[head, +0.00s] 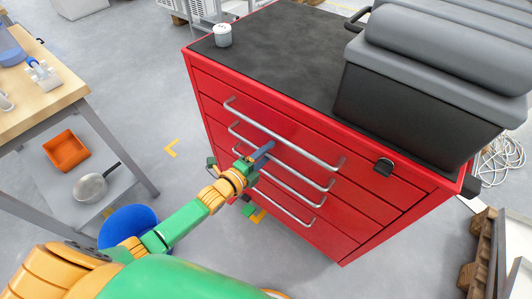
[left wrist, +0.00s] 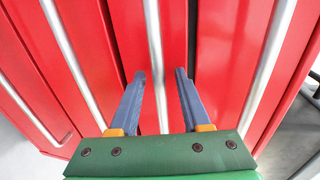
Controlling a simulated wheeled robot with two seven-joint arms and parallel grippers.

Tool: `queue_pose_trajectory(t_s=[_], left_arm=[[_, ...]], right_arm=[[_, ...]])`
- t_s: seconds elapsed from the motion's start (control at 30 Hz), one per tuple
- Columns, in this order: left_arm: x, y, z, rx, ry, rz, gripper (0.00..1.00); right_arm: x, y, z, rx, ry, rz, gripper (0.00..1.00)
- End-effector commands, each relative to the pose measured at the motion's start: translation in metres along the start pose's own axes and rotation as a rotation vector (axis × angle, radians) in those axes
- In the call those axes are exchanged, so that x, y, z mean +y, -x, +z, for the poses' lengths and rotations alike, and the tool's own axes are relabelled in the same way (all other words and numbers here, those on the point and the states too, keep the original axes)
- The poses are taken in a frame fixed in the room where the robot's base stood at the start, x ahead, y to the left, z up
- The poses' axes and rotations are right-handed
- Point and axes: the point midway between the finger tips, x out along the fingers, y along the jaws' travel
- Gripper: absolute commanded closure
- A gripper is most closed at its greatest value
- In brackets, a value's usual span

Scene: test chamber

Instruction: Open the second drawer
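A red drawer cabinet (head: 222,88) with several drawers stands in the middle of the head view, each drawer with a long silver bar handle. The second drawer's handle (head: 300,170) is the second bar from the top. My left gripper (head: 264,150) is at the left part of this handle. In the left wrist view my left gripper (left wrist: 158,80) is open, its two blue-grey fingers on either side of the handle (left wrist: 153,40). I cannot tell whether they touch it. The drawers look shut. My right gripper is not in view.
The top drawer's handle (head: 285,136) runs just above my gripper, and the third handle (head: 290,186) just below. A dark case (head: 420,105) and a white canister (head: 223,36) stand on the cabinet. A wooden-topped table (head: 40,95) is at left.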

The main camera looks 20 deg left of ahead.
Motion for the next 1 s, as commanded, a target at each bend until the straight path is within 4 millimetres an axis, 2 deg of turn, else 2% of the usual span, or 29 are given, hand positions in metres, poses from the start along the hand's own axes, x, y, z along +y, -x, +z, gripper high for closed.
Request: queue_pose_trajectory(t_s=[0.03, 0.17, 1.0], left_arm=[[0.0000, 0.0001, 0.0001, 0.000, 0.000, 0.000, 0.64], [0.0001, 0.0002, 0.0001, 0.000, 0.000, 0.000, 0.99], [0.0001, 0.0004, 0.0007, -0.001, 0.000, 0.000, 1.00]], right_arm=[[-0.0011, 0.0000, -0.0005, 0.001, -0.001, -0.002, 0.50], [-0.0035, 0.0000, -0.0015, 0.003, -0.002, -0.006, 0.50], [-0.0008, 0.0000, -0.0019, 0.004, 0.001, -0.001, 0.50]])
